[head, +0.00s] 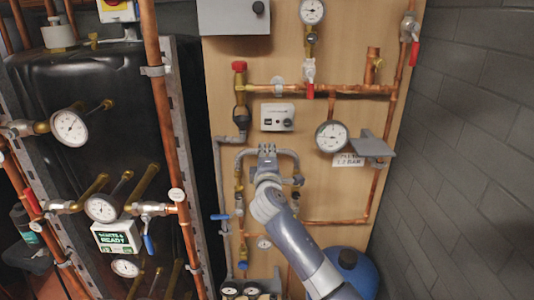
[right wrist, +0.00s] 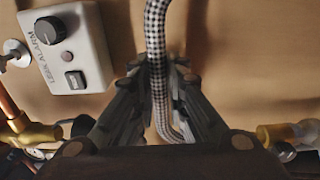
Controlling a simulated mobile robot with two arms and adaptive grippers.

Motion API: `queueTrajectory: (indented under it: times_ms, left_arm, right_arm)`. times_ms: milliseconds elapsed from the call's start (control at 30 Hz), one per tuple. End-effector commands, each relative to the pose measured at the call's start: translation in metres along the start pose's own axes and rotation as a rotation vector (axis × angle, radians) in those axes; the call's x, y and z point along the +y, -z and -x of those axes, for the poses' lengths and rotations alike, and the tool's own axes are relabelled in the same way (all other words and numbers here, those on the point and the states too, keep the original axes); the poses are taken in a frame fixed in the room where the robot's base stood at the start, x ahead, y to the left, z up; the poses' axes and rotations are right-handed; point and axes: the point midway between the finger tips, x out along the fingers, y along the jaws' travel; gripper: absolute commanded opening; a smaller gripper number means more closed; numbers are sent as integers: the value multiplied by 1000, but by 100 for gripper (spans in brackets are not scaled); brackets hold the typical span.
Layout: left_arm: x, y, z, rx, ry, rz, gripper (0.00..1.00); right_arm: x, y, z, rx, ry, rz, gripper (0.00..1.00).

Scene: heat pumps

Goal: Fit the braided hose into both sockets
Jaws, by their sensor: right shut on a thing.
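The braided hose (head: 243,154) is an upside-down U in front of the wooden board in the head view. In the right wrist view its black-and-white checkered length (right wrist: 156,40) runs between the fingers and curves away below. My right gripper (head: 267,152) is shut on the hose near the top of its arch; its dark fingers (right wrist: 155,85) show on both sides of it. A brass fitting (head: 239,188) lies below the hose's left end. Brass fittings also show at the left (right wrist: 30,132) and right (right wrist: 283,133) in the wrist view. Whether either end is seated cannot be told. My left gripper is not in view.
A white leak alarm box (head: 277,117) is just above the gripper. A gauge (head: 332,136) and grey bracket (head: 372,147) are to the right. Copper pipes (head: 340,89) cross the board. A blue vessel (head: 352,270) stands at lower right, beside my arm.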

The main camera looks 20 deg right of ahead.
Motion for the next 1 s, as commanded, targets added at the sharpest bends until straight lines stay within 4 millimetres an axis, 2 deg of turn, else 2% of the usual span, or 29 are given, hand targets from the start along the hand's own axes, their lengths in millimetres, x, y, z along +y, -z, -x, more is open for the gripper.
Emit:
queueTrajectory:
  times_ms: [1000]
  left_arm:
    - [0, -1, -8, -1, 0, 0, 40]
  right_arm:
    - [-9, 0, 0, 0, -2, 0, 0]
